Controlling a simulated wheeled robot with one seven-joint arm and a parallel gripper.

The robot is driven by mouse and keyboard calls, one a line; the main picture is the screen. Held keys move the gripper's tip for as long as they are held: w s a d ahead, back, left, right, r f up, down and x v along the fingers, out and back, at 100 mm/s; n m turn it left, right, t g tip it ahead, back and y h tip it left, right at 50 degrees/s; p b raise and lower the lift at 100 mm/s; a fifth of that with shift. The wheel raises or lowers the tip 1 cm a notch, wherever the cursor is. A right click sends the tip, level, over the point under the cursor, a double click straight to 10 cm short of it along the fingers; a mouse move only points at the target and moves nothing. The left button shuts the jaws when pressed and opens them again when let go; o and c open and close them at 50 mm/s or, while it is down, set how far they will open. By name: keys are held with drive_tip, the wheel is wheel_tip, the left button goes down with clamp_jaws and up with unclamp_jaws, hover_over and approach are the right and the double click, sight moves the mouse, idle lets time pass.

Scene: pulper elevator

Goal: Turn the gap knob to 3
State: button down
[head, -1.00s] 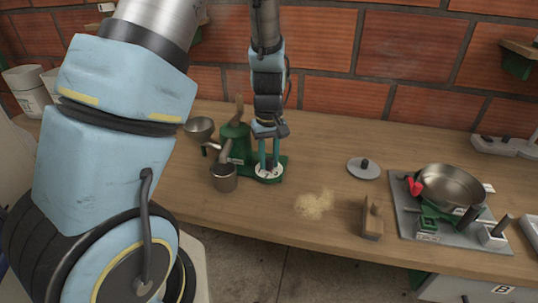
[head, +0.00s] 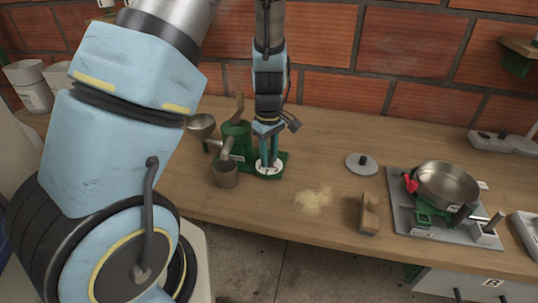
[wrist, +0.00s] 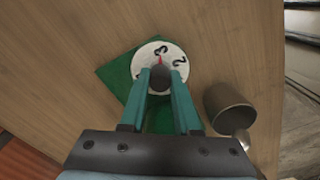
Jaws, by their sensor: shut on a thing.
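The gap knob (wrist: 160,76) is a dark round knob in the middle of a white numbered dial (wrist: 177,52). The dial also shows in the head view (head: 275,172), on the green base (wrist: 112,75) beside the green machine. My gripper (wrist: 160,81) points down at the dial, its two teal fingers shut on the knob from both sides. In the head view my gripper (head: 268,163) stands over the dial. A red pointer (wrist: 160,59) points at a numeral that looks like 3. A 2 lies right of it. Other numerals are hidden or unclear.
A metal cup (head: 225,174) stands close left of the dial, and the green machine (head: 236,138) is behind it. Yellowish powder (head: 313,200), a wooden block (head: 369,214), a lid (head: 362,164) and a pan (head: 447,184) are to the right. The table front is clear.

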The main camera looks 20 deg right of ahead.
sight(269, 155)
drive_tip(key=shift+w, duration=0.1)
drive_tip(key=c, duration=0.6)
unclamp_jaws()
drive_tip(key=shift+c, duration=0.2)
wheel_tip(269, 155, up, 11)
drive_tip(key=shift+b, duration=0.45)
drive_tip(key=a+m, duration=0.1)
drive_tip(key=a, duration=0.3)
drive_tip(key=a+r+m, duration=0.1)
drive_tip(key=a, duration=0.6)
drive_tip(key=shift+s+a+r+m, duration=0.2)
drive_tip(key=shift+s+a+m, duration=0.15)
drive_tip(key=shift+a+m, duration=0.05)
drive_tip(key=s+a+r+m+t, duration=0.1)
drive_tip(key=s+a+m, duration=0.3)
drive_tip(key=a, duration=0.6)
drive_tip(key=shift+s+a+t, duration=0.25)
drive_tip(key=shift+s+t, duration=0.05)
